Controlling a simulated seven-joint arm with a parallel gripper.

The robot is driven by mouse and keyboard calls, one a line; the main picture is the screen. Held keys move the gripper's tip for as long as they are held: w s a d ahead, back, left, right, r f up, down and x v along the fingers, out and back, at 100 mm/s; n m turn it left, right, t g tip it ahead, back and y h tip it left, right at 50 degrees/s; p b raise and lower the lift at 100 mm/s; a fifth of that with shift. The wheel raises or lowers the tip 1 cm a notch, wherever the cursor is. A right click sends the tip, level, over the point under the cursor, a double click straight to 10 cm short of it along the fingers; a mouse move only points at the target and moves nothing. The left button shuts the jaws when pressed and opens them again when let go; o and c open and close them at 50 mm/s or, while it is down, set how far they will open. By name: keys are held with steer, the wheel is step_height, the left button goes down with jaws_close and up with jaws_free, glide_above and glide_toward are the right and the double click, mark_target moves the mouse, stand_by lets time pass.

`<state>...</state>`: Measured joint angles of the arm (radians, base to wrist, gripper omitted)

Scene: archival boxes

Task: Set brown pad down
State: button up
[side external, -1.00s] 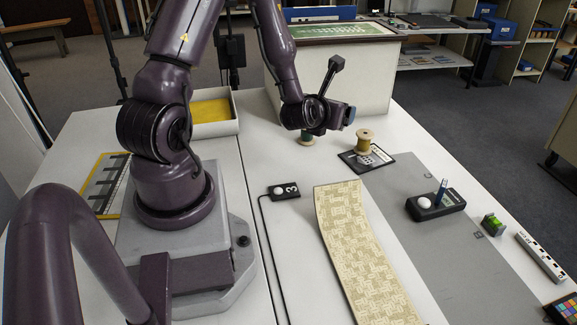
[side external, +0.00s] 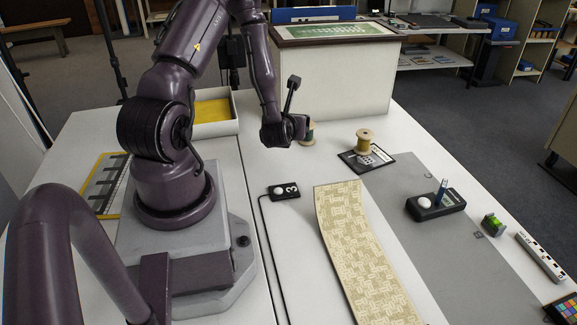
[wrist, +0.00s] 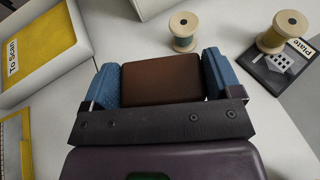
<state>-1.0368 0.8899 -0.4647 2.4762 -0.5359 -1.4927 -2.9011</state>
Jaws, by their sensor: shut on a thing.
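The brown pad (wrist: 160,82) shows in the wrist view as a flat, dark brown block between two blue fingers. My gripper (wrist: 161,80) is shut on it, one finger at each side. In the side view my gripper (side external: 300,127) is over the white table, left of the green-wound spool (side external: 309,133) and partly in front of it. I cannot make out the pad in the side view, and its height above the table is unclear.
A tan spool (side external: 365,142) stands on a dark labelled card (side external: 366,160). A white box (side external: 335,75) stands behind, and a yellow-lined tray (side external: 236,115) behind left. A numbered black device (side external: 285,191) and a patterned strip (side external: 362,240) lie in front.

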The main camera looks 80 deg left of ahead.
mark_target(289, 166)
step_height(289, 166, down, 10)
steer(key=shift+f, duration=0.15)
stand_by(0.4)
steer(key=o, duration=0.7)
steer(key=shift+f, duration=0.1)
steer(key=shift+o, duration=0.2)
